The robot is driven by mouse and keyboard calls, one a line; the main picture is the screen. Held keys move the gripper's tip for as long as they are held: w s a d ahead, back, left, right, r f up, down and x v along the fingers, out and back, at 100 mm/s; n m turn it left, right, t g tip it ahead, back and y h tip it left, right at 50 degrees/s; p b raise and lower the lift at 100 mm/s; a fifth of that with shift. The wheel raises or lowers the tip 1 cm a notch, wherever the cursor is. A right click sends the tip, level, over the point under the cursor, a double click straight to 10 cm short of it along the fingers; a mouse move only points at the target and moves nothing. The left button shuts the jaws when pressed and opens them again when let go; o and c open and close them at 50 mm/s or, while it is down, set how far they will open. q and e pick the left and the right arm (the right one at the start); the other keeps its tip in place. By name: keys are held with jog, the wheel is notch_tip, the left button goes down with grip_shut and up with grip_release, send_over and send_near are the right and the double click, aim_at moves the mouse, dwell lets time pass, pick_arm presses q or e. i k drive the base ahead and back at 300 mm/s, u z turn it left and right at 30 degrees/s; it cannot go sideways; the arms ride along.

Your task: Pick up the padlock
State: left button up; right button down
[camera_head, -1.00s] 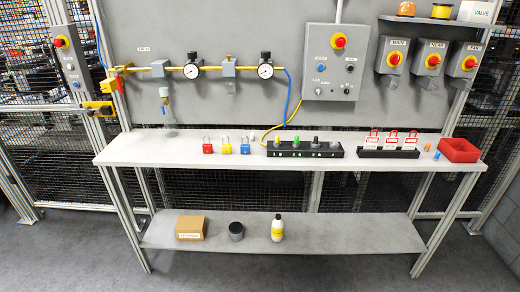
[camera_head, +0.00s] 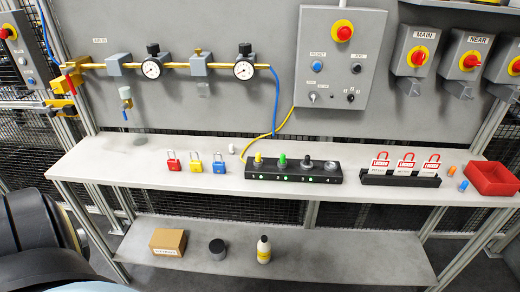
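Three padlocks stand upright in a row on the grey bench top, left of the middle: a red padlock (camera_head: 174,162), a yellow padlock (camera_head: 196,163) and a blue padlock (camera_head: 219,163). Each has a coloured body and a shackle on top. A dark rounded part, likely my own arm, shows at the lower left edge, well short of the padlocks. Neither gripper shows in the head view.
Right of the padlocks stand a black block with knobs (camera_head: 293,170), a black rack with red-shackled tags (camera_head: 400,178) and a red bin (camera_head: 491,178). A lower shelf (camera_head: 330,258) holds a box (camera_head: 168,242), a dark can (camera_head: 217,249) and a bottle (camera_head: 264,250). The bench's left end is mostly clear.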

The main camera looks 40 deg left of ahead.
aim_at(219, 167)
jog(key=u, duration=0.45)
jog(key=i, duration=1.15)
jog(key=u, duration=0.9)
